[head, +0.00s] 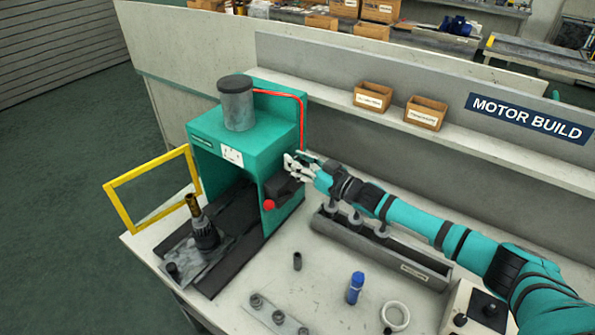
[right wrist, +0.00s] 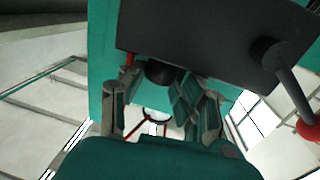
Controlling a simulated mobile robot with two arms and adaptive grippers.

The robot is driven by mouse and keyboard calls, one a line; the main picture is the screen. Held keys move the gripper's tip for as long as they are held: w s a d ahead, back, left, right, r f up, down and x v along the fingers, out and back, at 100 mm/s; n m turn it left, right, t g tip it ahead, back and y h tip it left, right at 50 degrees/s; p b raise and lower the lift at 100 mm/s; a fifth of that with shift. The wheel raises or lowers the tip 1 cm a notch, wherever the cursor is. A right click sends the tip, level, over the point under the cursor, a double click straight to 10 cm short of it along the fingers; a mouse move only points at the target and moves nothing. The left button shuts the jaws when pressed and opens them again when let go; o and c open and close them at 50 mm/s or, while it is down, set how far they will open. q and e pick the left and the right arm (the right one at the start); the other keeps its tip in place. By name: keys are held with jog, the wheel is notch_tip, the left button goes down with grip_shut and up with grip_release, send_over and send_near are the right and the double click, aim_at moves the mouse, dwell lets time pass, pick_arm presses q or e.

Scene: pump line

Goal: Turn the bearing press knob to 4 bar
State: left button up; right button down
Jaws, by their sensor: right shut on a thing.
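The bearing press (head: 225,145) is a teal frame with a dark cylinder on top, standing at the left of the bench. A small white panel (head: 232,155) is on it; its reading is too small to make out. My right gripper (head: 297,166) is at the press's right side, by a dark box. In the right wrist view, the black knob (right wrist: 162,73) sits between my right gripper's fingers (right wrist: 163,105), which are shut on it. The fingers partly hide the knob, and no scale shows. My left gripper is not in view.
A lever with a red ball (head: 269,204) sticks out just below my right gripper; it also shows in the right wrist view (right wrist: 308,128). A yellow guard frame (head: 150,190) stands at the left. A grey long tray (head: 375,255), a blue bottle (head: 355,288) and a white ring (head: 395,316) are on the bench.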

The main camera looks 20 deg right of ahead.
jog(key=shift+w+d+n+g+y+b, duration=0.15)
jog(key=shift+d+n+g+y+b, duration=0.05)
jog(key=shift+n+g+y+b, duration=0.4)
pick_arm(q)
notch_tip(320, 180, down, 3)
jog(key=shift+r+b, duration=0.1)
jog(key=shift+b, duration=0.25)
pick_arm(e)
jog(key=shift+n+g+y, duration=0.5)
jog(key=shift+n+y, duration=0.1)
jog(key=shift+y, duration=0.3)
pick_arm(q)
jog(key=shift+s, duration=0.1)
pick_arm(e)
jog(key=c, duration=1.3)
grip_release()
jog(key=shift+c, duration=0.2)
jog(key=shift+o, duration=0.7)
jog(key=shift+a+g+y, duration=0.1)
jog(key=shift+g+y, duration=0.2)
jog(key=shift+g, duration=0.1)
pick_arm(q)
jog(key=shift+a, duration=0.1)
pick_arm(e)
jog(key=shift+n, duration=0.3)
jog(key=v, duration=1.2)
